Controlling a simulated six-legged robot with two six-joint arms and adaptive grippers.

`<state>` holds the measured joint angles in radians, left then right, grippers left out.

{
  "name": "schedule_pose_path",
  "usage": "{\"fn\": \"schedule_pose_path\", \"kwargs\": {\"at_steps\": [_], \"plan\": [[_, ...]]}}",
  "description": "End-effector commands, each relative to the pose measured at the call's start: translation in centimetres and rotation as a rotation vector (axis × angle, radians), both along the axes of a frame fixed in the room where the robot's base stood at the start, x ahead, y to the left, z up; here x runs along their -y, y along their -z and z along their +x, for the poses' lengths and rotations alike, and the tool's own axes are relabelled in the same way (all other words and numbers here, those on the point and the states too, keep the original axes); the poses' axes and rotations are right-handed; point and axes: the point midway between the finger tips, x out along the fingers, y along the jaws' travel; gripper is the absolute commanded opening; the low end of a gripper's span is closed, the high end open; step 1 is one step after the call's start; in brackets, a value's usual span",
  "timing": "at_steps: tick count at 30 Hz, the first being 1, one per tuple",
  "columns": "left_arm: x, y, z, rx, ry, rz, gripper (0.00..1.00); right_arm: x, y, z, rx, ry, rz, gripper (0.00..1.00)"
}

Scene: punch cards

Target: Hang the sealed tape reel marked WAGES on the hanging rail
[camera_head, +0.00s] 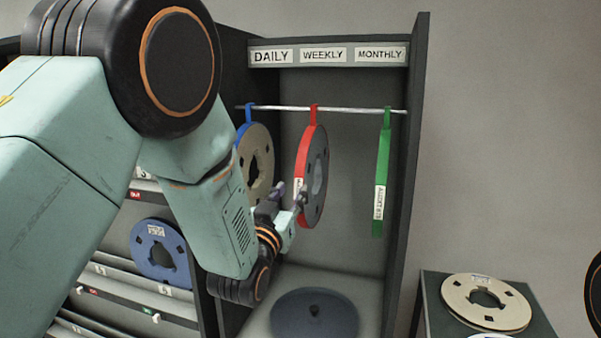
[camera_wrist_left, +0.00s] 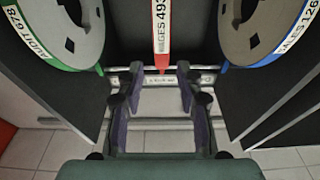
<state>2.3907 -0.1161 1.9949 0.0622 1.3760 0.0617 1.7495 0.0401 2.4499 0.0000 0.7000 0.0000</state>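A red-banded reel (camera_head: 314,172) hangs by its red tab from the metal hanging rail (camera_head: 350,109), below the WEEKLY sign. In the left wrist view its red band (camera_wrist_left: 161,30) reads WAGES 493. My left gripper (camera_head: 285,200) is at the front of this reel in the head view. In the left wrist view my left gripper's fingers (camera_wrist_left: 159,82) are spread, with the band's end between their tips and gaps on both sides. They hold nothing. My right gripper is not in view.
A blue-banded reel (camera_head: 258,160) and a green-banded reel (camera_head: 382,170) hang on either side. A dark round disc (camera_head: 300,318) lies on the bay floor. A beige reel (camera_head: 460,300) lies on a stand at right. Another blue reel (camera_head: 142,244) is at left.

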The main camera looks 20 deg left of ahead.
Motion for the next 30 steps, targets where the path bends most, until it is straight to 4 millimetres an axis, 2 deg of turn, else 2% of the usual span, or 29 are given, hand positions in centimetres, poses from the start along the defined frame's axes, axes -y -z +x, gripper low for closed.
{"fn": "schedule_pose_path", "kwargs": {"at_steps": [21, 30], "plan": [[0.3, -1.3, 7.1, 0.0, -0.001, -0.001, 0.36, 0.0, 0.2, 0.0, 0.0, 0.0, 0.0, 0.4], [0.3, -1.6, 8.5, -0.002, 0.0, 0.0, 0.36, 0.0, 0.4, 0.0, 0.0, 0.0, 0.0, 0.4]]}}
